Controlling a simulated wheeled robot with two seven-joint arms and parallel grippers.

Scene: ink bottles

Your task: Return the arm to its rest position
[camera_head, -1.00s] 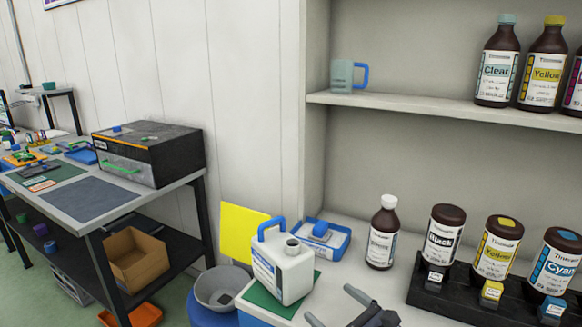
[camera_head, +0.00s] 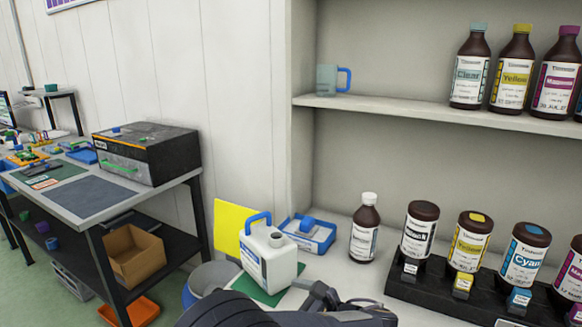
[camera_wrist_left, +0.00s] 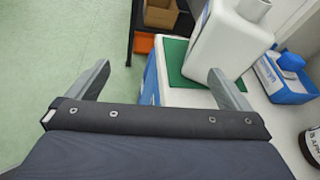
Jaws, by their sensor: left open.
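My left gripper (camera_head: 322,295) is at the bottom of the head view, with my dark arm coming in beside it. In the left wrist view its two fingers (camera_wrist_left: 158,75) are wide apart with nothing between them. A white jug (camera_head: 267,255) with a blue handle stands upright on a green mat (camera_head: 292,285) just behind the arm. The jug also shows in the wrist view (camera_wrist_left: 228,45), beyond the right finger; I cannot tell the exact gap. My right gripper is in neither view.
A brown bottle with a white cap (camera_head: 365,230) stands near a black rack (camera_head: 425,290) of ink bottles at right. A blue tray (camera_head: 308,236) lies behind the jug. A shelf (camera_head: 400,108) holds more bottles.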

